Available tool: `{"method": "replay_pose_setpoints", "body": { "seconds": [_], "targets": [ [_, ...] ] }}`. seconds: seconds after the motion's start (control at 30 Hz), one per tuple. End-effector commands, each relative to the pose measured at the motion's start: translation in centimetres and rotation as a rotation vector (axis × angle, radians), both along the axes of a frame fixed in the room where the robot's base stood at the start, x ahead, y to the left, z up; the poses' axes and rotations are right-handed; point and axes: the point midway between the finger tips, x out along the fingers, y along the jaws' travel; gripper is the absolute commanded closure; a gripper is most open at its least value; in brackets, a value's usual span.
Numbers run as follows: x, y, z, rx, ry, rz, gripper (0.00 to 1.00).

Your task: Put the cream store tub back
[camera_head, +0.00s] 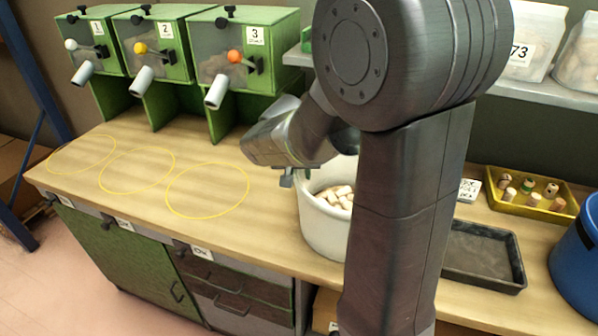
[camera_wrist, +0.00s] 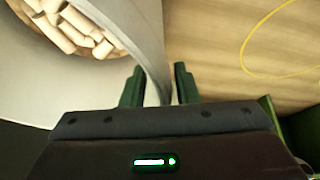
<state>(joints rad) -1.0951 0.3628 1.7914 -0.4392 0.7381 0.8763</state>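The cream tub (camera_head: 322,230) stands upright on the wooden bench, right of the yellow rings, with cork stoppers (camera_head: 340,195) inside. My arm hides its right side in the head view. My gripper (camera_head: 287,180) is at the tub's left rim. In the wrist view the tub wall (camera_wrist: 148,35) runs between the two green fingers of my gripper (camera_wrist: 159,75), one inside and one outside. The fingers stand apart, and a gap shows between the wall and the right finger. Corks also show in the wrist view (camera_wrist: 75,30).
Three green dispensers (camera_head: 150,45) stand at the back left, with yellow rings (camera_head: 208,190) on clear bench before them. Right of my arm are a dark tray (camera_head: 480,255), a yellow tray (camera_head: 510,205) with stoppers and a blue bin (camera_head: 578,265). A grey shelf (camera_head: 540,92) is above.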

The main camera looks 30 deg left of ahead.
Motion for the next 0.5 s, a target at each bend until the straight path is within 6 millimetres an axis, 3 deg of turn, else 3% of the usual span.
{"method": "replay_pose_setpoints", "body": {
  "seconds": [0.33,0.5],
  "targets": [
    [-0.1,0.0,0.8,0.002,-0.001,0.001,0.72],
    [-1.3,-0.3,3.5,0.006,-0.003,0.002,0.72]
  ]
}}
